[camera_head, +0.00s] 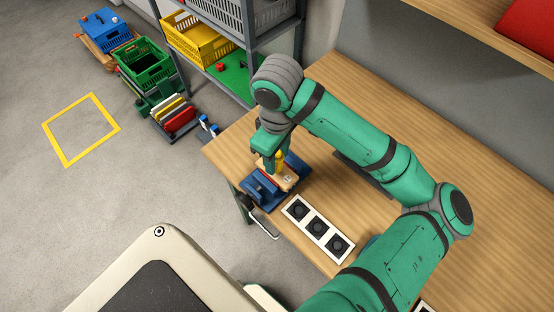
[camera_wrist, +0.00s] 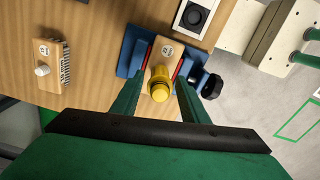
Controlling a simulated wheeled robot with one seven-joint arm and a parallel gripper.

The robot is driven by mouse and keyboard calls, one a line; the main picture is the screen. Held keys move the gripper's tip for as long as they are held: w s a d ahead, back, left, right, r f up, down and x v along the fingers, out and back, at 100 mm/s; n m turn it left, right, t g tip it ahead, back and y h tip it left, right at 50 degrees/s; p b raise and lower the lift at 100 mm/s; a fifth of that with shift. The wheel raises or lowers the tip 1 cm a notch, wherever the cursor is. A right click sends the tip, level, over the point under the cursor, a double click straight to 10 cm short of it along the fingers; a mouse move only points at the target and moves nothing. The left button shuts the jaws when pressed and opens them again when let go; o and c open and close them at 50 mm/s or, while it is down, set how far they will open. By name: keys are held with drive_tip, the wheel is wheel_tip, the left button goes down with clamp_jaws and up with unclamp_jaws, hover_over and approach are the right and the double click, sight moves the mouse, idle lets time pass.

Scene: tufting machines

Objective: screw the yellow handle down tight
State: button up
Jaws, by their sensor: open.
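The yellow handle (camera_wrist: 160,84) stands on a wooden block (camera_wrist: 166,52) in the wrist view, its rounded end toward the camera. The block sits between the red-lined jaws of a blue vise (camera_wrist: 131,48). My gripper (camera_wrist: 160,78) is open, with one green finger on each side of the handle and gaps visible between. In the head view, the handle (camera_head: 279,157) shows just under my gripper (camera_head: 271,156), above the block (camera_head: 288,179) and the vise (camera_head: 255,188) at the table's corner. The handle's joint with the block is largely hidden.
A white strip with black square sockets (camera_head: 300,211) lies beside the vise. A bristled wooden block with a white knob (camera_wrist: 53,59) lies on the table (camera_wrist: 95,35). The vise's black knob (camera_wrist: 212,86) juts past the table edge. A shelf rack (camera_head: 250,45) stands behind.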

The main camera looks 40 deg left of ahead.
drive_tip(key=n, duration=0.4)
drive_tip(key=shift+n, duration=2.6)
drive_tip(key=shift+c, duration=0.6)
drive_tip(key=c, duration=0.7)
drive_tip(key=m, duration=0.3)
drive_tip(key=shift+m, duration=0.4)
drive_tip(key=m, duration=0.8)
drive_tip(key=shift+f+m, duration=0.1)
drive_tip(key=shift+m, duration=0.3)
drive_tip(key=m, duration=0.4)
drive_tip(key=shift+m, duration=0.3)
drive_tip(key=shift+s, duration=0.1)
